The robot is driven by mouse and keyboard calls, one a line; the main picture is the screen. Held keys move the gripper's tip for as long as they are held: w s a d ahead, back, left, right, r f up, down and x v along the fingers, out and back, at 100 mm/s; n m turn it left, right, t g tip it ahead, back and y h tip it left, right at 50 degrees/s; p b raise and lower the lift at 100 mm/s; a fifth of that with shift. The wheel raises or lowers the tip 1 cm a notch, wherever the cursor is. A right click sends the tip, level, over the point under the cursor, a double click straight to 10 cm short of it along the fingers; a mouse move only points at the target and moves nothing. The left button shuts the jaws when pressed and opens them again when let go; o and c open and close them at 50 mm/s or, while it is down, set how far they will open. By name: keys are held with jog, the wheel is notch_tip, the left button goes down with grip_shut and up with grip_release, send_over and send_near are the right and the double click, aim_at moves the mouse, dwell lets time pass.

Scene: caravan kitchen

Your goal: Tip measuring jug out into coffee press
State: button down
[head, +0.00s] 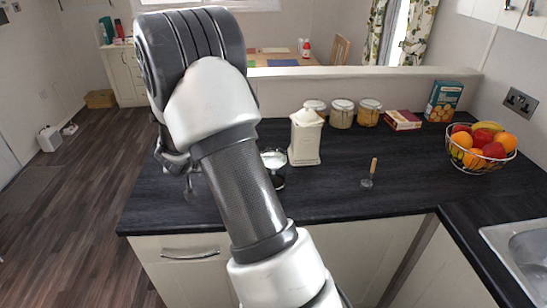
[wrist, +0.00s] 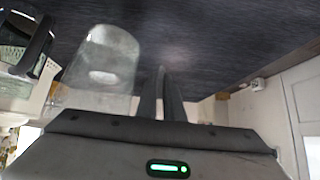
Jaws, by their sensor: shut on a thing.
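The measuring jug (wrist: 108,58) is clear and shows in the wrist view just left of my fingers. My gripper (wrist: 163,72) is shut, its two dark fingers close together at the jug's side, apparently on its handle. I cannot tell what is in the jug. The coffee press (head: 273,160), glass with a pale top and dark base, stands on the counter just right of my arm in the head view, partly hidden by it. Its black handle (wrist: 38,45) seems to show at the wrist view's left edge, apart from the jug. My arm hides the jug in the head view.
A cream canister (head: 305,138) stands right of the press, with several glass jars (head: 342,114) behind. A wooden-handled utensil (head: 370,173), a box (head: 443,101) and a fruit basket (head: 482,150) are further right. The dark counter (head: 330,195) is clear in front.

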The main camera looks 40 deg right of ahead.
jog(key=r+y+b, duration=0.1)
jog(key=b, duration=0.1)
jog(key=d+r+m+t+y+b, duration=0.1)
jog(key=r+b, duration=0.1)
jog(key=b, duration=0.1)
jog(key=s+d+r+b, duration=0.1)
jog(key=r+b, duration=0.1)
jog(key=shift+d+r+m+t+y, duration=0.15)
jog(key=shift+d+m+t+y, duration=0.1)
jog(key=shift+m+t+y, duration=0.15)
jog(key=s+d+r+m+t+y+p, duration=0.1)
jog(key=d+r+y+p, duration=0.1)
jog(key=r, duration=0.3)
jog(key=s+d+r+m+t+y+p, duration=0.1)
jog(key=d+r+m+t+p, duration=0.1)
jog(key=r+p, duration=0.2)
jog(key=shift+s+d+r+y, duration=0.2)
jog(key=shift+s+r+y, duration=0.2)
jog(key=shift+r, duration=0.4)
jog(key=shift+s+d+r+m+t+p, duration=0.15)
jog(key=shift+r+m+t+p, duration=0.15)
jog(key=shift+p, duration=0.3)
jog(key=shift+d+r+p, duration=0.1)
jog(key=shift+d+p, duration=0.1)
jog(key=shift+p, duration=0.15)
jog(key=shift+s+d+t+y+p, duration=0.15)
jog(key=shift+d+t+y+p, duration=0.05)
jog(key=shift+t+y+p, duration=0.15)
